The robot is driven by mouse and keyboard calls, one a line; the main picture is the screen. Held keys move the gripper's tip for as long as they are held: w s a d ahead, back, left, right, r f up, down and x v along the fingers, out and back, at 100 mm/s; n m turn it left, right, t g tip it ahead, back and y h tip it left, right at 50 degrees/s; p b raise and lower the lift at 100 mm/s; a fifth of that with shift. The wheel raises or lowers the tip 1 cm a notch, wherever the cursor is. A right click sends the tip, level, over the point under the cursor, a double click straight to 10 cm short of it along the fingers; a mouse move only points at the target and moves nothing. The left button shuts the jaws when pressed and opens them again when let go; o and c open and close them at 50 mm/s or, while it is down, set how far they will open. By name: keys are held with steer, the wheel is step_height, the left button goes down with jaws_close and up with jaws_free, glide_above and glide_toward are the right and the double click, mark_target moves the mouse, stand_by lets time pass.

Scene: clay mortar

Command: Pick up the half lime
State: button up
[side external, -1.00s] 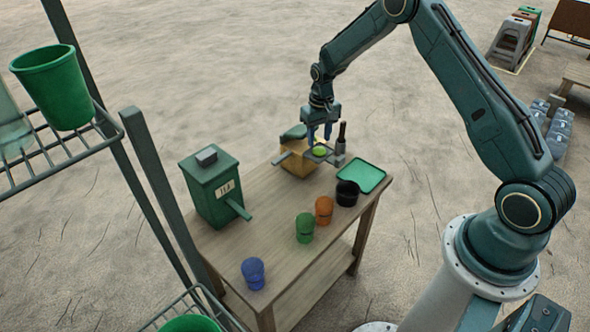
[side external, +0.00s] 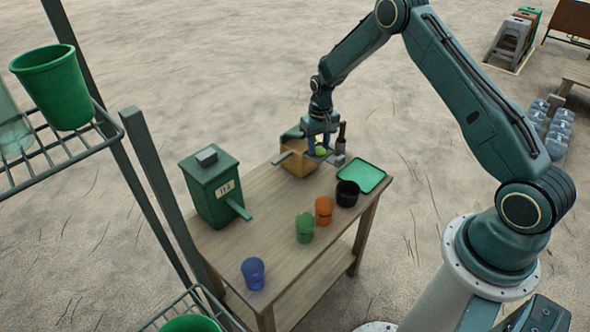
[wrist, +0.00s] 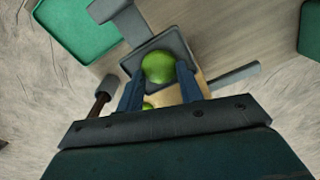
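The half lime (wrist: 158,66) is a bright green rounded piece on a small dark square tray (wrist: 178,42). In the side view the lime (side external: 320,151) shows low between the blue fingers of my gripper (side external: 320,147). In the wrist view my gripper (wrist: 160,76) is open, with one finger on each side of the lime. A narrow gap seems to show beside the lime, and I cannot tell whether either finger touches it. A second green piece (wrist: 147,106) shows nearer the wrist, partly hidden.
A yellowish box (side external: 297,165) is beside the dark tray. A dark bottle-like thing (side external: 341,137) stands close on the right. A green tray (side external: 361,175), black cup (side external: 347,193), orange cup (side external: 324,210), green cup (side external: 305,228), blue cup (side external: 253,273) and green dispenser (side external: 212,188) share the table.

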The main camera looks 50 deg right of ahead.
mark_target(318, 146)
steer(key=shift+r, duration=0.2)
step_height(318, 146, up, 20)
steer(key=shift+f, duration=0.2)
stand_by(0.7)
